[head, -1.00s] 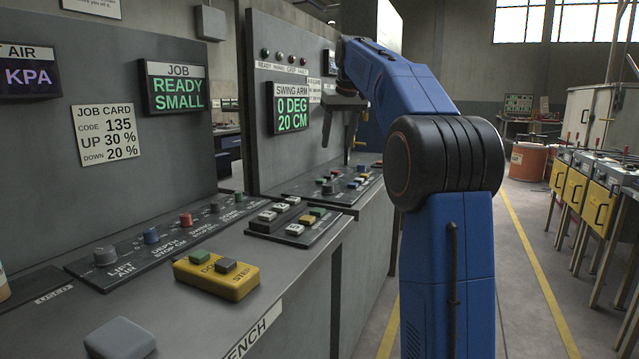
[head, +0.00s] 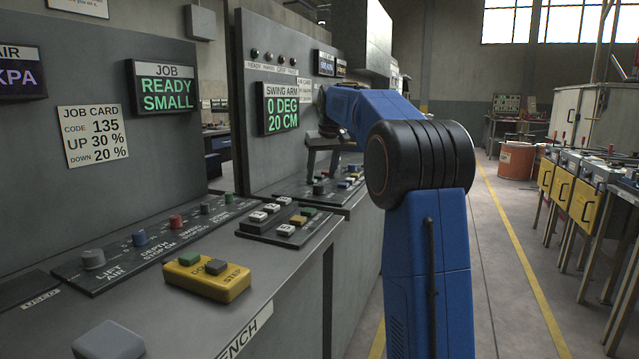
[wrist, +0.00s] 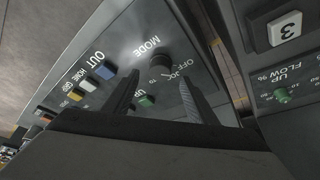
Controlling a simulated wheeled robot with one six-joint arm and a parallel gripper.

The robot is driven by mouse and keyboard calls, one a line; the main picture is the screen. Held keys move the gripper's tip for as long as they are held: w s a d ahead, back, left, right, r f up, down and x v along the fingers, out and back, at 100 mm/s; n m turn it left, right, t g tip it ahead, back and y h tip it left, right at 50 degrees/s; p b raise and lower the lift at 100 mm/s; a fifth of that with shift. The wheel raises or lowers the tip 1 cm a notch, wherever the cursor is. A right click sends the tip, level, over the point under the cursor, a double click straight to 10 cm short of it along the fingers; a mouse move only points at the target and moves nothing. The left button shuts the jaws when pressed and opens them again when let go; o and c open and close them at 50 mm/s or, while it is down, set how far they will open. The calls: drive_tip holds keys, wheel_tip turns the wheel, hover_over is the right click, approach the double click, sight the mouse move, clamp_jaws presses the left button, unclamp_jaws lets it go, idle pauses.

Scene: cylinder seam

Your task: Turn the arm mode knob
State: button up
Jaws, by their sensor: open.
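The arm mode knob (wrist: 161,58) is a dark round knob on a grey panel, under the word MODE, with OFF and a small scale beside it. In the wrist view it shows just beyond and between the fingertips of my gripper (wrist: 158,78). The two dark fingers stand apart with nothing between them that I can see them touching. The swing arm display (head: 281,107) reads 0 DEG, 20 CM.
In the wrist view, blue, white and yellow buttons (wrist: 86,85) lie left of the knob and a green button (wrist: 146,100) close by the left finger. A button marked 3 (wrist: 285,28) is at right. In the head view a yellow two-button box (head: 207,279) sits on the near bench.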

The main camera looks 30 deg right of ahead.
sight(319, 185)
drive_tip(key=shift+x, duration=2.05)
drive_tip(key=c, duration=1)
